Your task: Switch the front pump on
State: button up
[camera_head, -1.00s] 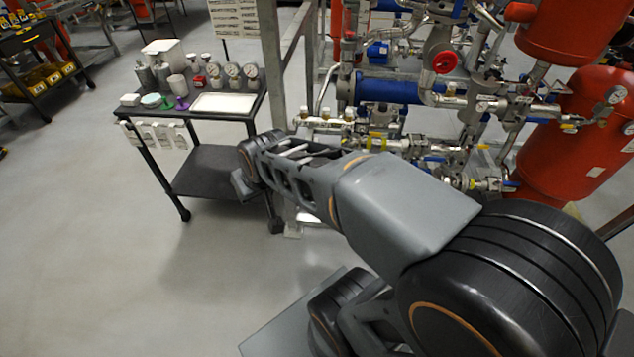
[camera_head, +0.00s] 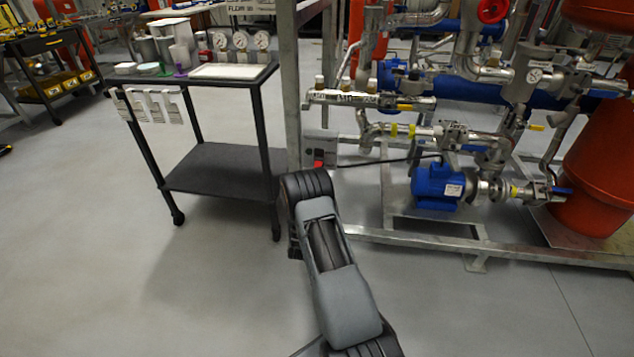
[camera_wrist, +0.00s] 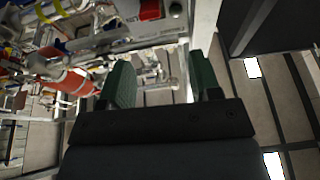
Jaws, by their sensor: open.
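The front pump is a blue motor (camera_head: 437,185) low on the skid's near side, with metal pipework on its right. A black cable runs from it left to a grey switch box (camera_head: 321,145) by the frame post. A red switch part (camera_head: 318,159) shows low on the box, just above my wrist. My gripper is hidden behind the wrist in the head view. In the wrist view my gripper (camera_wrist: 161,60) has its two green fingers apart with nothing between them. The grey box with a red part (camera_wrist: 149,10) appears at the top edge there, beyond the fingers.
A black cart (camera_head: 215,165) with gauges and jars stands left of the post. The skid's steel base rail (camera_head: 400,238) runs along the front. A vertical grey post (camera_head: 290,90) stands between cart and skid. Open floor lies in front.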

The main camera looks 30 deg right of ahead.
jog(key=shift+h, duration=0.5)
jog(key=b+x, duration=0.1)
jog(key=x, duration=0.3)
jog(key=b+x, duration=0.1)
jog(key=x, duration=0.3)
jog(key=d+f+b+x, duration=0.1)
jog(key=x, duration=0.3)
jog(key=shift+d+b, duration=0.2)
jog(key=shift+b, duration=0.15)
